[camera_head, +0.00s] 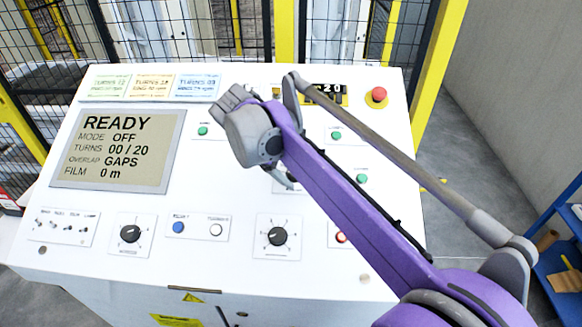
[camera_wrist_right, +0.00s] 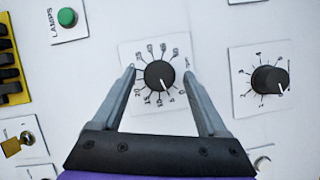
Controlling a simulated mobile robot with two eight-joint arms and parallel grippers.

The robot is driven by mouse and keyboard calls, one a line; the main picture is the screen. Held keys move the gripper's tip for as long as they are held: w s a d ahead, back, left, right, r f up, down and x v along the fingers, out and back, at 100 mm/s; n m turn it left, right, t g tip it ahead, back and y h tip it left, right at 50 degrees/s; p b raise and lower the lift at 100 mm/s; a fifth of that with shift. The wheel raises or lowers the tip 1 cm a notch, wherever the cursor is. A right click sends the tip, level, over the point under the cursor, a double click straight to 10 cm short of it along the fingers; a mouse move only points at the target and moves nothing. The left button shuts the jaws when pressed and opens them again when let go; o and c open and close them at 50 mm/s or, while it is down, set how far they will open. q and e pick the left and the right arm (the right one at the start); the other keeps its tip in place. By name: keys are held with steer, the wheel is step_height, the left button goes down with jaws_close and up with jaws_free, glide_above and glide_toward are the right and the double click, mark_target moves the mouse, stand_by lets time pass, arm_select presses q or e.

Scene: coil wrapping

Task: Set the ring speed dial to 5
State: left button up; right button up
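In the right wrist view a black dial knob (camera_wrist_right: 159,75) with a numbered scale sits between the fingers of my right gripper (camera_wrist_right: 159,74). The fingers are open, one on each side of the knob, with a gap to it. Its white pointer points down and slightly right, near the 5 mark. A second black dial (camera_wrist_right: 269,80) with a smaller-numbered scale is to the right; it also shows in the head view (camera_head: 278,236). No name is legible on either dial. In the head view my purple right arm hides the knob between the fingers. My left gripper is not in view.
The white panel carries a READY screen (camera_head: 118,150), another dial (camera_head: 131,234), a red button (camera_head: 376,94) and several green buttons. A green lamps button (camera_wrist_right: 67,17) and a key switch (camera_wrist_right: 27,138) are near the right gripper. A mesh fence stands behind.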

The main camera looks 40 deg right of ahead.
steer(key=v, duration=1)
steer(key=shift+a+r+p, duration=0.15)
steer(key=shift+r+p, duration=0.2)
stand_by(0.3)
